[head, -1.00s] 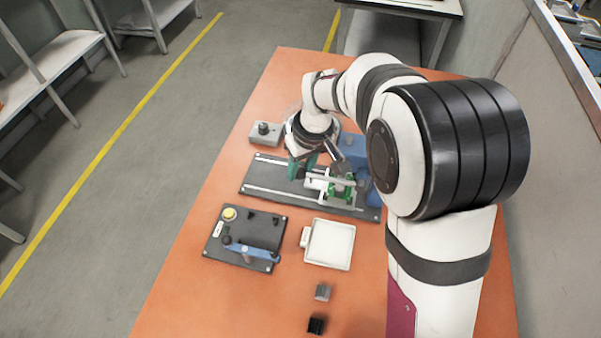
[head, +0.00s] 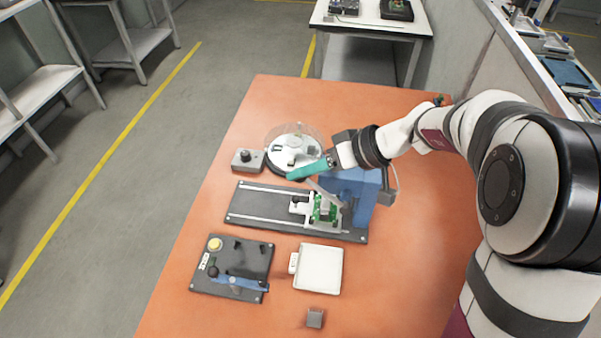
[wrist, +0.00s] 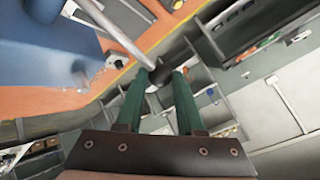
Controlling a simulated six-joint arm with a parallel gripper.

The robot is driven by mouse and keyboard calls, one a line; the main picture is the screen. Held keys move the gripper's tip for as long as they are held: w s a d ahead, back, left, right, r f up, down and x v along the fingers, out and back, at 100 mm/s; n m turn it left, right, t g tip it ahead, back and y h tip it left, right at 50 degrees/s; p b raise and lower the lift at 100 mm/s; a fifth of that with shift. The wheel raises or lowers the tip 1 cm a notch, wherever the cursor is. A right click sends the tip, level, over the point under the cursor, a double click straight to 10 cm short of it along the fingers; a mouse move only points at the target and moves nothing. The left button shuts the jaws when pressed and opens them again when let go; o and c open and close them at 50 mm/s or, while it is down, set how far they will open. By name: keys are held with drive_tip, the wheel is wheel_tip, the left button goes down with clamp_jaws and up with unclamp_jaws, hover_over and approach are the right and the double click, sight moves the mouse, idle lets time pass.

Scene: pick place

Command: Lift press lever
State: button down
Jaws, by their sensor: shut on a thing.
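The blue press (head: 352,188) stands at the right end of a dark rail plate (head: 265,207). Its grey lever (head: 322,191) slants up and left from the press in the head view. In the wrist view the lever rod (wrist: 118,30) comes in from the top left and ends in a dark round knob (wrist: 160,75). My gripper (wrist: 160,82) has its green fingertips closed on this knob. In the head view my gripper (head: 292,176) reaches in from the right above the plate, and its fingers hide the knob. A white carriage with a green board (head: 325,209) sits below the lever.
A round white dish with a clear cover (head: 293,143) and a grey box with a black knob (head: 247,160) stand behind. In front are a dark fixture plate (head: 225,268), a white tray (head: 319,268) and a small grey block (head: 315,318). The orange table's right front is clear.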

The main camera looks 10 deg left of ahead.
drive_tip(key=shift+s+d, duration=0.15)
drive_tip(key=shift+d, duration=0.2)
drive_tip(key=c, duration=0.5)
unclamp_jaws()
drive_tip(key=shift+c, duration=0.2)
drive_tip(key=shift+r, duration=0.1)
drive_tip(key=shift+d+r, duration=0.1)
drive_tip(key=v, duration=1.5)
drive_tip(key=shift+r, duration=0.25)
drive_tip(key=shift+d, duration=0.1)
